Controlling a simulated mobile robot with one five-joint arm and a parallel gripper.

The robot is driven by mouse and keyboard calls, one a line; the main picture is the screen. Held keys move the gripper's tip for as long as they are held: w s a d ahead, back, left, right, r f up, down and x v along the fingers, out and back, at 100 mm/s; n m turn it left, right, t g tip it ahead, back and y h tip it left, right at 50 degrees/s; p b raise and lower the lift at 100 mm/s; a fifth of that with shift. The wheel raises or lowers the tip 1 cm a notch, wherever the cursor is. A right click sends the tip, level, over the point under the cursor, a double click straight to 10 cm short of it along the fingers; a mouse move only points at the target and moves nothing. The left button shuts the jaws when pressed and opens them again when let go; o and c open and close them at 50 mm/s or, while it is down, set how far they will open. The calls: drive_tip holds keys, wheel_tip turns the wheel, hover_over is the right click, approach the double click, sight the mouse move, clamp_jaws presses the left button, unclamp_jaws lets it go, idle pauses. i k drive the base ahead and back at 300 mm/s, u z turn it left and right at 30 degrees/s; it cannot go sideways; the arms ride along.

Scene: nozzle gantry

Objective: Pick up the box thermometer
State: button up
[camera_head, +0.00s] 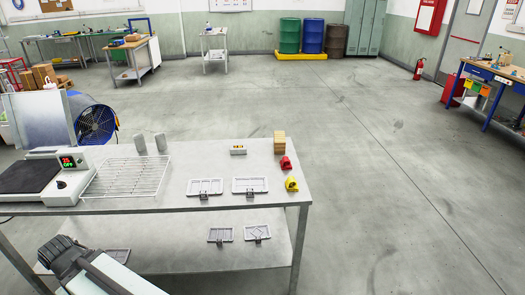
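I cannot identify the box thermometer for certain. A small pale box with a yellow middle (238,150) sits near the back edge of the metal table (220,172); it is too small to read. A white hotplate-like unit (72,165) with a dark top and a lit red and green display stands at the table's left end. The dark end of my arm, seemingly my gripper (62,256), is at the lower left, in front of and apart from these things. Its fingers cannot be made out, so its opening is unclear.
On the table are a wire rack (125,177), two upright grey blocks (150,143), grey trays (205,187), a wooden block (279,142), a red item (286,163) and a yellow item (292,184). A lower shelf (175,255) holds more trays. The floor (400,190) to the right is clear.

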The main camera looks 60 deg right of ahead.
sight(235, 149)
drive_tip(key=z, duration=0.35)
drive_tip(key=i, duration=1)
drive_tip(key=u, duration=0.05)
